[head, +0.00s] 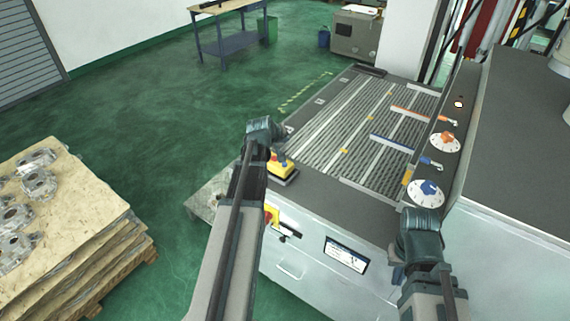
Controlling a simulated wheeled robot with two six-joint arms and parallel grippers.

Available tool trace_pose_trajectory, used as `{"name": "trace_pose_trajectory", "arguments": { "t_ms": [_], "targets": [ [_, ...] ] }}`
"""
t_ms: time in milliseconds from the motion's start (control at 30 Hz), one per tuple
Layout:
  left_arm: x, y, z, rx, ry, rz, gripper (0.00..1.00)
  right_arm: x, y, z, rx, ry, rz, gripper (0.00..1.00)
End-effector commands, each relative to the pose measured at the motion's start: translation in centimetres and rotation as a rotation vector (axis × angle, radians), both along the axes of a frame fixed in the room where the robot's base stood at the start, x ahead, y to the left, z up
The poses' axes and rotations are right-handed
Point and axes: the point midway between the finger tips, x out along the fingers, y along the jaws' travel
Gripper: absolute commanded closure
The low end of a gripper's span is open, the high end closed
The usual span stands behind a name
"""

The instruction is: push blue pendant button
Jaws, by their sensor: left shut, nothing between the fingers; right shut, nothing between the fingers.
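A small yellow pendant box (284,172) with a dark base sits at the left front corner of the grey machine top. A red part shows on its upper side; a blue button cannot be made out. My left gripper (277,153) is shut and empty, directly above and behind the pendant box, partly covering it. I cannot tell whether its tips touch the box. My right gripper (398,271) is shut and empty by the machine's front face, far to the right of the pendant box.
The machine top carries a ribbed bed (345,130). White dials with a blue knob (429,187) and an orange knob (447,138) stand at its right. A yellow-and-red switch (271,215) is on the front. Stacked boards (90,235) with castings stand left; green floor lies between.

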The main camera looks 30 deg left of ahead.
Motion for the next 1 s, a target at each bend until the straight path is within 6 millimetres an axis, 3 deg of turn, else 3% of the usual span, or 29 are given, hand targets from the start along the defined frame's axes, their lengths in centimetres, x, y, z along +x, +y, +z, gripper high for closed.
{"name": "trace_pose_trajectory", "arguments": {
  "t_ms": [267,700,1000],
  "targets": [
    [0.0,0.0,-2.2,0.001,0.000,-0.001,1.00,0.0,0.0,-2.2,0.000,-0.001,0.002,1.00],
    [0.0,0.0,-8.0,0.000,0.001,-0.001,1.00,0.1,0.0,-8.0,0.000,-0.003,-0.001,1.00],
    [0.0,0.0,-8.7,0.000,0.001,-0.001,1.00,0.1,0.0,-8.7,0.000,-0.003,-0.001,1.00]
  ]
}}
